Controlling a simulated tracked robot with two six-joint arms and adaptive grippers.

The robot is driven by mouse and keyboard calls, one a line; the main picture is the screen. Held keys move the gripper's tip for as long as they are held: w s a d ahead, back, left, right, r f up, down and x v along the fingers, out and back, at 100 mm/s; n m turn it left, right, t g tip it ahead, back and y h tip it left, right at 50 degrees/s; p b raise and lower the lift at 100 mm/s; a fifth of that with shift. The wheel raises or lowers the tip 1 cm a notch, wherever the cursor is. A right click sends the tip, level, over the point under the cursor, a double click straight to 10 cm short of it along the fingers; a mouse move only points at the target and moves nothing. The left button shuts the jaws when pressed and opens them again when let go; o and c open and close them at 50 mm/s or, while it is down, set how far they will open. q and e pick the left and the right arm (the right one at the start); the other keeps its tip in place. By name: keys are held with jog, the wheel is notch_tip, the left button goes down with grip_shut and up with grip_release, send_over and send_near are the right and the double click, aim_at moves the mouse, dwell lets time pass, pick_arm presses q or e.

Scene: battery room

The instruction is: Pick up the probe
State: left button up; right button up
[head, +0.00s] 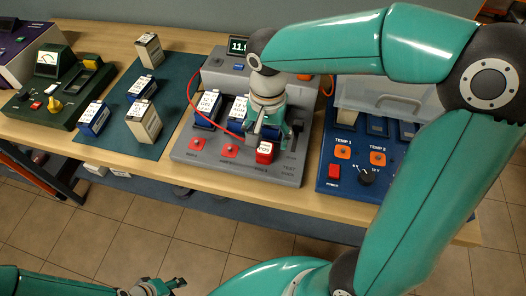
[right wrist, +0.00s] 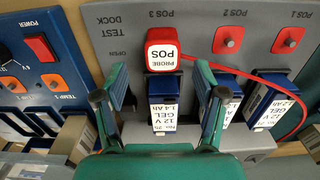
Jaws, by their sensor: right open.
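The probe (head: 265,152) is a red block with a white label on top, at the front of the grey test dock (head: 198,153). In the right wrist view the probe (right wrist: 165,50) reads "PROBE POS" and a red cable leaves it. My right gripper (head: 268,132) is over the dock, just behind the probe. In the right wrist view its open fingers (right wrist: 161,95) are apart, either side of a blue battery (right wrist: 172,115), with the probe just beyond them. Nothing is held. My left gripper (head: 160,287) is at the bottom edge, far from the probe; its jaw opening is unclear.
Blue batteries (head: 207,108) stand in the dock beside my right gripper. The red cable (head: 190,88) loops over the dock's left side. A blue panel (head: 335,172) with a clear cover stands right. A dark mat (head: 118,98) with several batteries lies left.

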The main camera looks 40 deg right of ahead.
aim_at(265, 147)
jog(key=shift+a+f, duration=0.15)
jog(key=shift+f, duration=1.15)
jog(key=shift+a+f, duration=0.15)
jog(key=shift+f, duration=1.15)
grip_shut()
jog(key=shift+r, duration=0.15)
